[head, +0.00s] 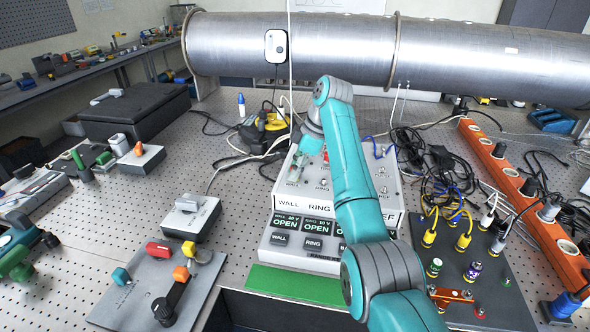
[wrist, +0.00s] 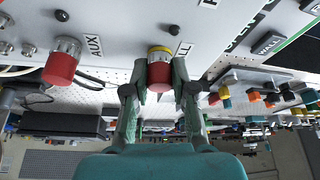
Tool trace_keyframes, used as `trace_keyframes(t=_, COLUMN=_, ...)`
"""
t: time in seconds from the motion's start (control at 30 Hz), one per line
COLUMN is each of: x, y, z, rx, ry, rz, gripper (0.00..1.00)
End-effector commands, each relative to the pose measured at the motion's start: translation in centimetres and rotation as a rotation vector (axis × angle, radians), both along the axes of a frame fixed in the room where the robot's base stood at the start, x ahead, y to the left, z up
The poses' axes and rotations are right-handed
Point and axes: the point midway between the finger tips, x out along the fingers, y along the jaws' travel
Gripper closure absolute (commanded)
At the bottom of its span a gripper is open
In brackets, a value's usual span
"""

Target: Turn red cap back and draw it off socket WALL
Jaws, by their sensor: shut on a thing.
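A red cap (wrist: 159,76) sits at the socket beside the partly hidden label ending in "LL" in the wrist view. A yellow band (wrist: 160,49) shows between the cap and the white panel. My gripper (wrist: 160,88) is shut on this cap, one finger on each side. In the head view my gripper (head: 300,168) is at the WALL side of the white panel box (head: 345,208); my arm hides part of the box, and the grip is too small to make out there. A second red cap (wrist: 61,68) sits on the socket marked AUX, left of my gripper in the wrist view.
The box front has displays reading OPEN (head: 285,223) above WALL and RING buttons. A grey plate with coloured handles (head: 158,285) lies at the front left. Loose black cables (head: 415,150) and an orange power strip (head: 520,190) lie right. A large metal pipe (head: 350,45) crosses behind.

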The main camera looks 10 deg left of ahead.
Motion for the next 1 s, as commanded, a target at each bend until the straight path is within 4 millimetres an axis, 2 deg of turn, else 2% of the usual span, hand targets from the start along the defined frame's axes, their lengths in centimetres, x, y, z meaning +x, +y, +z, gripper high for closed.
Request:
trace_keyframes(t=0.7, x=0.0, y=0.0, z=2.4, rx=0.000, ry=-0.001, rz=-0.001, gripper=1.00)
trace_keyframes(t=1.0, x=0.0, y=0.0, z=2.8, rx=0.000, ry=-0.001, rz=-0.001, gripper=1.00)
